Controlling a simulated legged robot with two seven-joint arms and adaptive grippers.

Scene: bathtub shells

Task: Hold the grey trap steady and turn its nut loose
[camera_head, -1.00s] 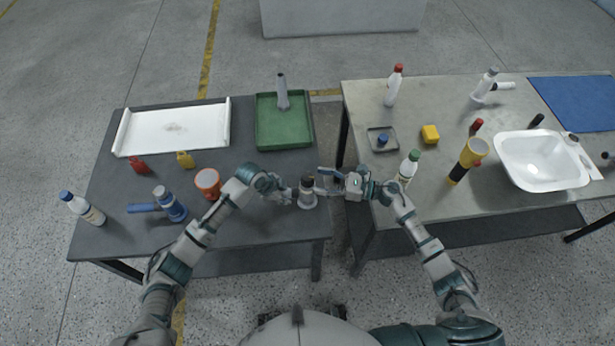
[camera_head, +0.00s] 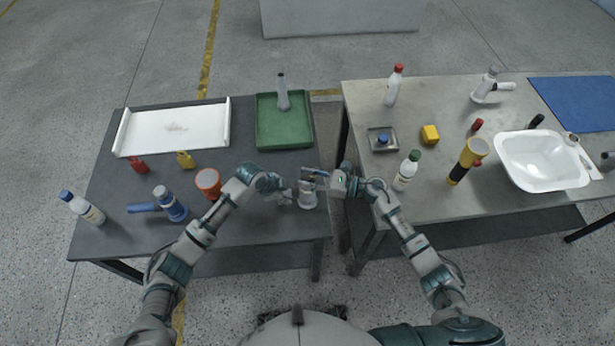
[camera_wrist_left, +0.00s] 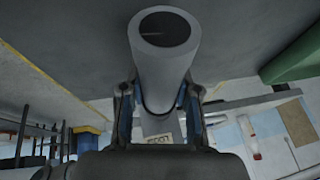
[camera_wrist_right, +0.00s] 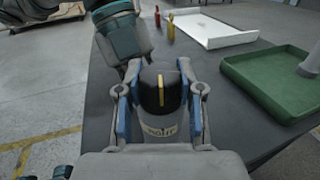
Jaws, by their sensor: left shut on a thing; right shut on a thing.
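The grey trap (camera_head: 308,198) stands near the right edge of the left, dark table. My left gripper (camera_head: 296,195) is shut on its grey body from the left. In the left wrist view, the fingers flank a grey tube of the trap (camera_wrist_left: 166,75) with a dark open end. My right gripper (camera_head: 314,178) comes from the right and is shut on the trap's dark nut (camera_wrist_right: 152,95), which has a yellow stripe. In the right wrist view, the fingers lie on both sides of the nut, above a lettered band. In the head view the right gripper mostly hides the nut.
A green tray (camera_head: 268,137) lies behind the trap. A gap separates this table from the right table (camera_head: 440,205), where a green-capped bottle (camera_head: 406,171) stands near my right arm.

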